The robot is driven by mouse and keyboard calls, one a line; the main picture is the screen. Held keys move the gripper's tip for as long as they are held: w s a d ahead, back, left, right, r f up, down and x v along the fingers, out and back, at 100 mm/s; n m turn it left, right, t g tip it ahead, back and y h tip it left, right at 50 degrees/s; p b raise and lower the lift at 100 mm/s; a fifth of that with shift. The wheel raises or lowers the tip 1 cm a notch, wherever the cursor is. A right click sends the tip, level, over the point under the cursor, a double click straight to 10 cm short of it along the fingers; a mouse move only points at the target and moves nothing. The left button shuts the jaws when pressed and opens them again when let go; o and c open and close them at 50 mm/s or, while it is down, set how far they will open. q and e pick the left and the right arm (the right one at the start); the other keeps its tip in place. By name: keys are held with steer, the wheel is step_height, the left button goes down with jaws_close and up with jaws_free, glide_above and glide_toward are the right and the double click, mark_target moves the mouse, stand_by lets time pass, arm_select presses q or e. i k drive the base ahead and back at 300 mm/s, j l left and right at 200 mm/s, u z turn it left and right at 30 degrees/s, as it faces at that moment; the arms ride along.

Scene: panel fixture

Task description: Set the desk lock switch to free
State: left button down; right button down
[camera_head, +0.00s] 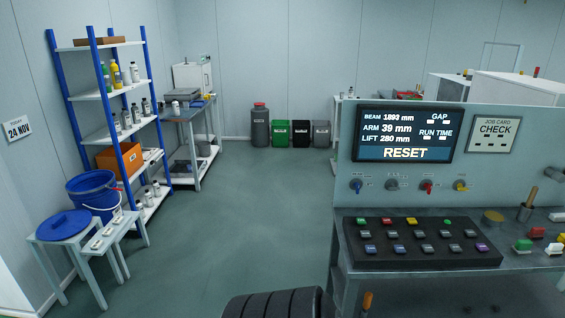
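The desk panel (345,150) stands at the right. Its screen (408,135) reads BEAM 1893 mm, ARM 39 mm, LIFT 280 mm, GAP, RUN TIME and RESET. Below the screen is a row of small knobs: blue (356,185), grey (392,185), red (427,188) and yellow (460,186). Their labels and settings are too small to read, and I cannot tell which control is the desk lock switch. A black button box (420,255) with several coloured buttons lies on the desk top. Neither of my grippers is in view.
A job card (494,134) reading CHECK is on the panel. Coloured blocks (537,233) and a cup with a wooden handle (524,212) are at the desk's right. A black ribbed object (272,304) is at the bottom edge.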

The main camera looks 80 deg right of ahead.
mark_target(460, 188)
steer(key=z, duration=3.95)
